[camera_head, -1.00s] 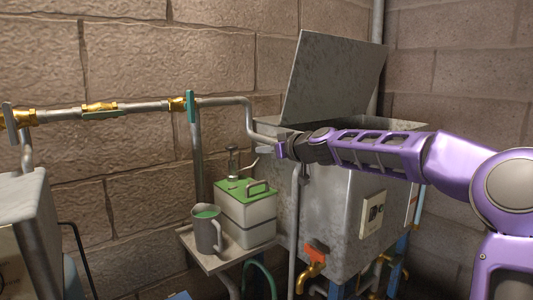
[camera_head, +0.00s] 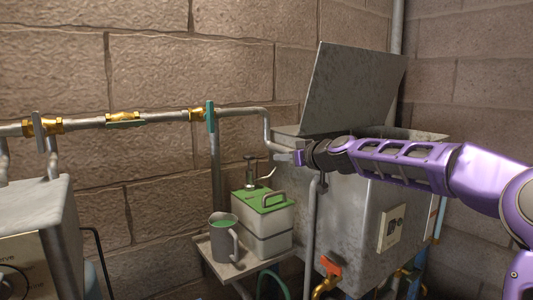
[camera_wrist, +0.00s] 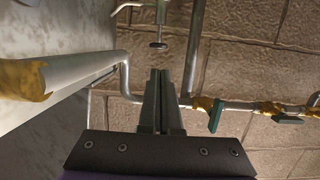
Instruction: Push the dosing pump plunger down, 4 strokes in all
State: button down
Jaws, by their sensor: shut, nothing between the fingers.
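The dosing pump (camera_head: 262,223) is a white box with a green top and a handle, standing on a small shelf. Its plunger (camera_head: 251,172) rises from the back left of the top, with a dark flat knob and a thin side spout. The knob (camera_wrist: 158,44) also shows in the wrist view, just beyond my fingertips. My gripper (camera_head: 283,157) is shut and empty. It is to the right of the knob at about the same height in the head view, with a gap between. In the wrist view my gripper (camera_wrist: 160,72) points toward the knob and appears apart from it.
A grey mug (camera_head: 224,240) with green contents stands left of the pump on the shelf (camera_head: 222,265). A metal tank (camera_head: 345,215) with a raised lid is behind and below my arm. A pipe with brass fittings (camera_head: 124,119) and a teal-handled valve (camera_head: 211,117) runs along the brick wall.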

jog(key=w+a+r+p, duration=0.3)
jog(key=w+r+p, duration=0.2)
jog(key=p, duration=0.1)
jog(key=shift+w+a, duration=0.2)
jog(key=shift+w, duration=0.1)
jog(key=p, duration=0.3)
send_over(249, 157)
jog(key=d, duration=0.1)
notch_tip(249, 157, down, 2)
jog(key=shift+w+d+f, duration=0.1)
jog(key=shift+f, duration=1)
jog(key=shift+d+f, duration=0.1)
jog(key=shift+f, duration=1)
